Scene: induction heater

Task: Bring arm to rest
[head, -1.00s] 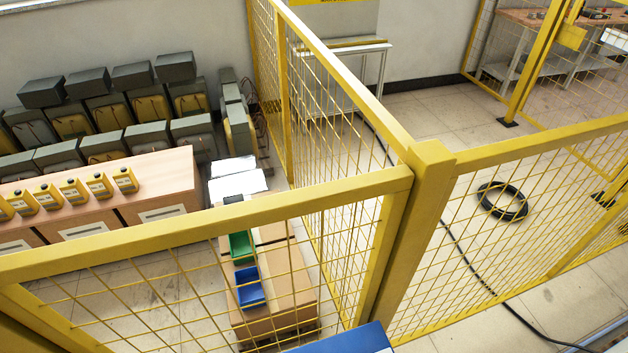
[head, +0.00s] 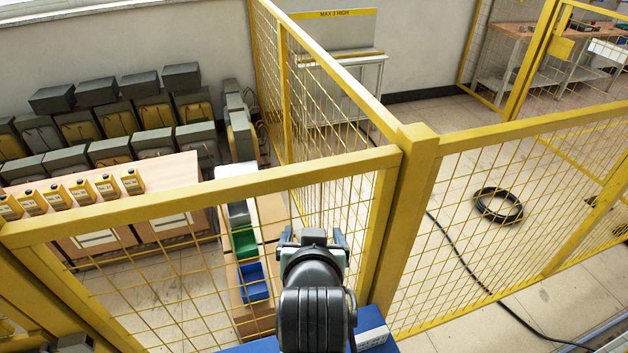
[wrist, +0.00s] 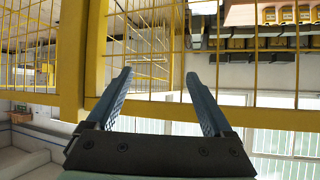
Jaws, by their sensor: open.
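My gripper (head: 312,236) is at the lower middle of the head view, at the end of my black arm, in front of the yellow mesh fence. In the wrist view my gripper (wrist: 160,98) shows two blue-grey fingers spread wide apart with nothing between them. The fingers point toward the yellow fence (wrist: 200,110). In the head view the wrist housing hides most of the fingers.
A yellow fence post (head: 405,215) stands just right of my arm. A black hose coil (head: 498,205) lies on the floor at right.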

